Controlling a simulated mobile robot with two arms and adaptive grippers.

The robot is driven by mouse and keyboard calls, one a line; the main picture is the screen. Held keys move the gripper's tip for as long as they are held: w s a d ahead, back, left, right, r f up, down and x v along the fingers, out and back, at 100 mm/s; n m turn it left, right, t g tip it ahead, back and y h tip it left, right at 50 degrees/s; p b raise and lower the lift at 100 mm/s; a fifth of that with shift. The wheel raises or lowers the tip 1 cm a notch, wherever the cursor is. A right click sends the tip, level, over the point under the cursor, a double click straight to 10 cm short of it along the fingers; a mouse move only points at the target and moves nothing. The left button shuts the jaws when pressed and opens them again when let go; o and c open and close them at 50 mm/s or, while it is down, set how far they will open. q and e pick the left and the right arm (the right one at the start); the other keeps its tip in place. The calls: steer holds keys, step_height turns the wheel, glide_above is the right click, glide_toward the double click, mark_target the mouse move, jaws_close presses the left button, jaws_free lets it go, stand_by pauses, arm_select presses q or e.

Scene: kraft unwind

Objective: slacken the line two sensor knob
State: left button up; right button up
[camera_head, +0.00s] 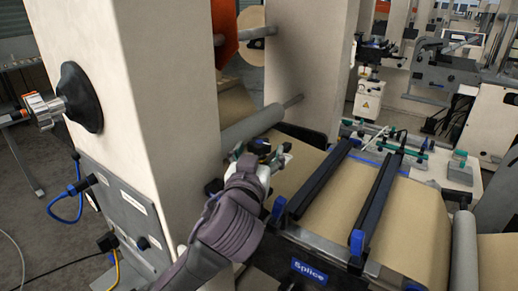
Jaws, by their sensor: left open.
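My left gripper (263,155) reaches in from the bottom, its grey-sleeved arm crossing in front of the cream machine column. It is open, with its fingers around or just beside a small dark knob (260,146) near the paper web. I cannot tell whether the fingers touch the knob. Part of the knob and its mount is hidden by the gripper. No label for line two is readable there. My right gripper is not in view.
The cream column (165,90) stands close on the left of the gripper. A steel roller (252,127) lies just behind it. The splice table (320,245) with two dark bars (318,180) and brown paper (415,235) is to the right. Blue and yellow cables hang at lower left.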

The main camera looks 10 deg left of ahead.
arm_select(q)
steer(key=shift+w, duration=0.2)
steer(key=c, duration=1.2)
steer(key=shift+d+f+n+y+b, duration=0.1)
steer(key=shift+n+y+b, duration=0.15)
steer(key=shift+n+y, duration=0.4)
steer(key=shift+d+f+n+y+b, duration=0.1)
steer(key=shift+n+y+b, duration=0.2)
steer(key=shift+y, duration=0.65)
steer(key=shift+a+r+n+g+y, duration=0.15)
steer(key=shift+n+g+y, duration=0.35)
steer(key=shift+n+y, duration=0.4)
steer(key=o, duration=1.2)
